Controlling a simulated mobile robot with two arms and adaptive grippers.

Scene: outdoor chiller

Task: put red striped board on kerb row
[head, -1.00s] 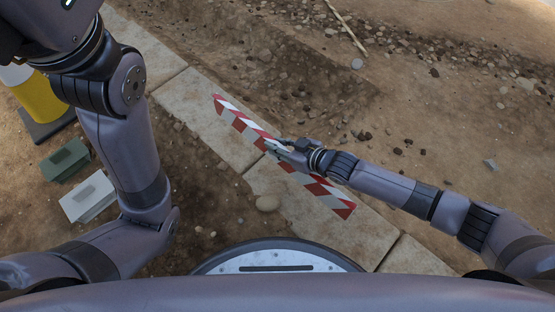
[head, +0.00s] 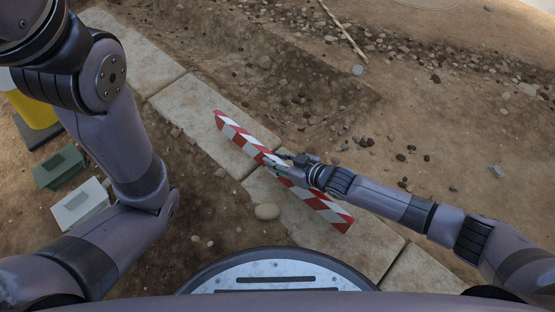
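The red and white striped board (head: 243,139) is in the middle of the head view. It lies diagonally over the kerb row (head: 206,118), a line of pale slabs running from upper left to lower right. Whether the board touches the slabs or hangs just above them I cannot tell. My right gripper (head: 276,164) is at the board's middle, with its fingers around the board's edge, and appears shut on it. My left arm comes in from the left, and its gripper is outside the picture.
A green block (head: 58,168) and a white-grey block (head: 80,205) lie on the dirt at left. A yellow post (head: 32,108) on a dark base stands behind my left arm. A stone (head: 267,211) lies beside the kerb. A thin stick (head: 343,30) lies at the top.

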